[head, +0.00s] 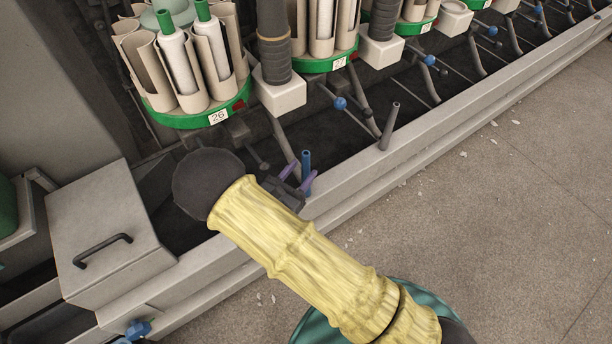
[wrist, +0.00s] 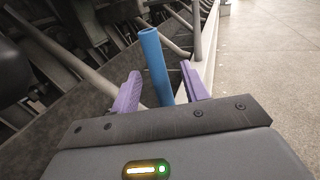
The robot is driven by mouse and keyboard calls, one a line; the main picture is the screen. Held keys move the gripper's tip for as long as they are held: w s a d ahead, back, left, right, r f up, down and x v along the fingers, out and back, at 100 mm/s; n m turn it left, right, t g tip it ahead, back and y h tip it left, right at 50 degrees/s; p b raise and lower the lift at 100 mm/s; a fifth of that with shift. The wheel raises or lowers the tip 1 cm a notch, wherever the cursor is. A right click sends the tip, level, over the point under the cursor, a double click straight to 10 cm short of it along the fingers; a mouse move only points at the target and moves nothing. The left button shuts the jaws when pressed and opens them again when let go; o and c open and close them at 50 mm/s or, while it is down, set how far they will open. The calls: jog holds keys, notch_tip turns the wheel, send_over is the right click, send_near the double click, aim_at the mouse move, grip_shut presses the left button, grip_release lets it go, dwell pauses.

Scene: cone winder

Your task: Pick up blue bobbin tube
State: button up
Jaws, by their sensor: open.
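The blue bobbin tube (wrist: 155,62) stands upright, a little tilted, between the two purple fingers of my gripper (wrist: 161,92) in the wrist view. The fingers are open, with a gap visible on each side of the tube. In the head view the tube (head: 306,160) rises from the trough by the machine's front ledge. My gripper (head: 296,186) is at the tube there, its purple fingertips to either side. The tube's lower end is hidden behind my gripper.
A grey tube (head: 389,127) leans up from the trough farther right. A round magazine (head: 199,114) with green-tipped tubes stands above left. The machine's front ledge (head: 430,131) runs close beside my gripper. A grey box with a handle (head: 106,232) is at left. The floor (head: 520,210) is mostly clear.

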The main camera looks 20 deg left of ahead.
jog(key=b+x, duration=0.3)
jog(key=x, duration=0.2)
jog(key=shift+w+a+f, duration=0.1)
jog(key=shift+w+a, duration=0.05)
dwell(0.4)
grip_shut()
